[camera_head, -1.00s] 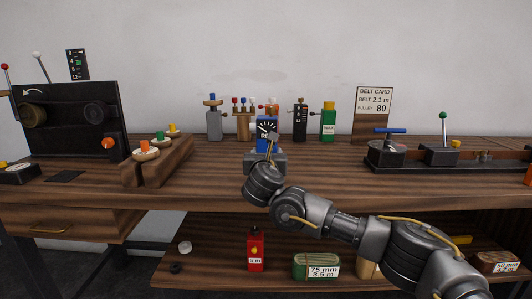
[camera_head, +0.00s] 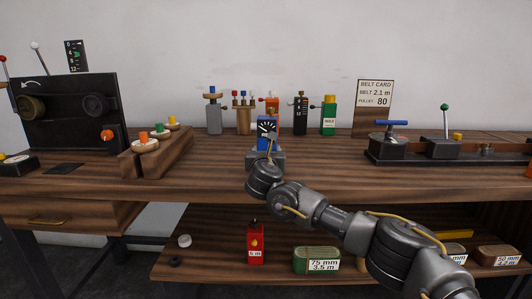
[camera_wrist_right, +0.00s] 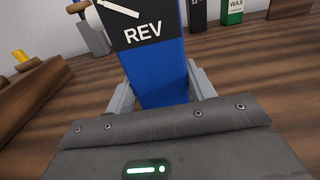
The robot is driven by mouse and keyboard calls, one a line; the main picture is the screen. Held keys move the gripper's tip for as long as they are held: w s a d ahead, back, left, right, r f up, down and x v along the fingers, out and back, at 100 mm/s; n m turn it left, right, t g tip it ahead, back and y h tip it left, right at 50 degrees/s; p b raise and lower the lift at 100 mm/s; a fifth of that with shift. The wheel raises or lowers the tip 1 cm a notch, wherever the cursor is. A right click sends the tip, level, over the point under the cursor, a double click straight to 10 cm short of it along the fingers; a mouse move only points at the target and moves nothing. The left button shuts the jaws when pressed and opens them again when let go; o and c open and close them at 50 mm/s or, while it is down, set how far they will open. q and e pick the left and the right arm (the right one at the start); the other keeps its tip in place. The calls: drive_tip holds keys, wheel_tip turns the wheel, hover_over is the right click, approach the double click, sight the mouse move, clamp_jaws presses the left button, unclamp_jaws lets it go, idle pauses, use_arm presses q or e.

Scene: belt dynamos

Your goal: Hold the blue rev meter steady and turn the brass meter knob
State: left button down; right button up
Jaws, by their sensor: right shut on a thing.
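The blue rev meter (camera_head: 266,130) stands upright at the front middle of the bench, its black dial with a white needle facing me. In the right wrist view its blue body (camera_wrist_right: 160,88) and the word REV show close up. My right gripper (camera_head: 266,157) is at the lower part of the meter. In the wrist view its two grey fingers (camera_wrist_right: 161,92) are shut on the meter, one on each side. I cannot make out the brass meter knob in either view. My left gripper is not in view.
Behind the meter stand a grey post (camera_head: 213,115), an orange device (camera_head: 272,104), a black gauge (camera_head: 300,115) and a green box (camera_head: 329,117). A wooden block (camera_head: 157,152) with coloured knobs is left. A dark rail unit (camera_head: 445,153) is right.

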use_arm(q)
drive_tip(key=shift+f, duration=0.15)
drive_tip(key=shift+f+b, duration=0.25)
drive_tip(key=shift+b, duration=0.15)
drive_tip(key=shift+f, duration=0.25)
idle(0.9)
idle(0.4)
